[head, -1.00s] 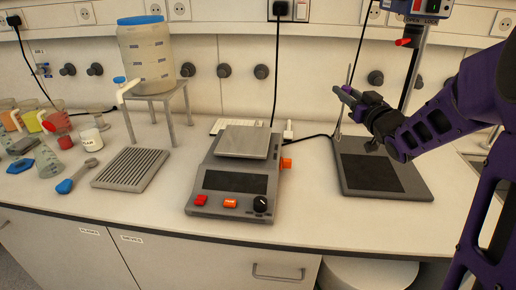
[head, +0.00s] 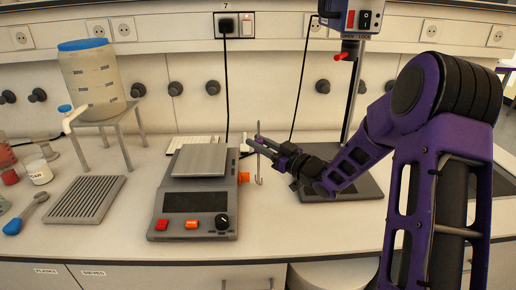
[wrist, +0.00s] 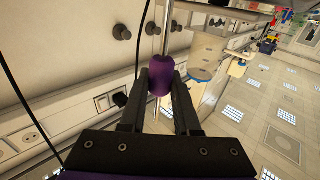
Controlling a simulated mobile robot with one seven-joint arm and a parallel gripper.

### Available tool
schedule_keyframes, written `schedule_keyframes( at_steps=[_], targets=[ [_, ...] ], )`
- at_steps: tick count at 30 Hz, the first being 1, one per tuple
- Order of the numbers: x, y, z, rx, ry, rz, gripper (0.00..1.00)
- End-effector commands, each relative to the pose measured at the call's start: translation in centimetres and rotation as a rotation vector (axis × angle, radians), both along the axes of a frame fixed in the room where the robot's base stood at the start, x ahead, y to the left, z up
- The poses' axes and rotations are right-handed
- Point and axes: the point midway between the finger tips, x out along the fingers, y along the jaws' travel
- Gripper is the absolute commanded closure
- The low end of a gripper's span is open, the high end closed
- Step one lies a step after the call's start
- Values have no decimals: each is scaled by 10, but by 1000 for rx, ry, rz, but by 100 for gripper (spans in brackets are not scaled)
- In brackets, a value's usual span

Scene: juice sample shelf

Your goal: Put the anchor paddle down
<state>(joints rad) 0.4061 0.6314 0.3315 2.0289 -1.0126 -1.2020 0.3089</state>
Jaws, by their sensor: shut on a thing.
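The anchor paddle (head: 259,170) is a thin metal rod with a small curved foot, held roughly upright in the head view. My gripper (head: 262,147) is shut on it, between the boxy grey bench device (head: 167,205) and the stirrer stand's base (head: 373,190). In the wrist view, my gripper (wrist: 162,80) has its two dark fingers on a purple sleeve around the paddle's rod (wrist: 166,30). The foot hangs by the device's orange side knob; I cannot tell whether it touches the bench.
The stirrer head (head: 338,18) hangs at the upper right. A slatted grey rack (head: 85,200) lies left of the device. A tank with a blue lid (head: 92,85) stands on a metal stand behind it. A blue-ended spoon (head: 25,213) lies at far left.

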Motion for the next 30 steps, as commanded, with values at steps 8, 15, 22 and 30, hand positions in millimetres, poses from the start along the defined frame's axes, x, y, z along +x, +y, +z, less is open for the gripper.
schedule_keyframes(
  at_steps=[8,15,22,30],
  targets=[
    [0,0,-15,-3,4,-1,100],
    [0,0,-14,-2,4,-1,40],
    [0,-1,-13,-1,1,-1,40],
    [-25,-26,-15,0,1,-5,40]
  ],
)
